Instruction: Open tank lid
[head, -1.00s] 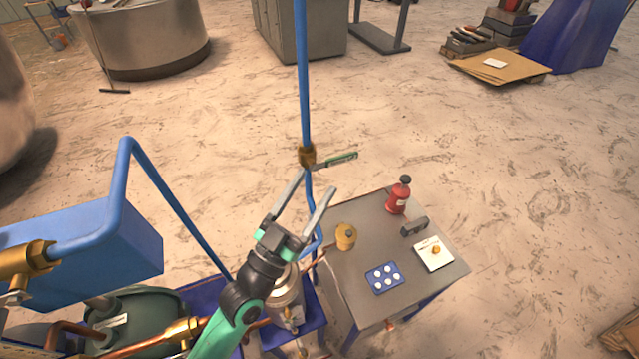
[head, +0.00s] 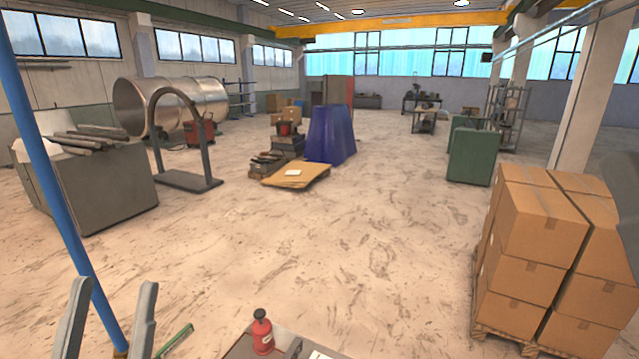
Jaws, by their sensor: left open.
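My left gripper (head: 115,280) shows at the bottom left corner, with only its two grey fingers in the picture. Whether the fingers touch the pipe cannot be told. No tank lid is in view; the area below the gripper is cut off by the bottom edge.
A red bottle (head: 262,333) stands on a small table (head: 240,349), mostly cut off at the bottom edge. Stacked cardboard boxes (head: 535,245) stand at the right. A grey cabinet (head: 105,188) is at the left. The middle floor is clear.

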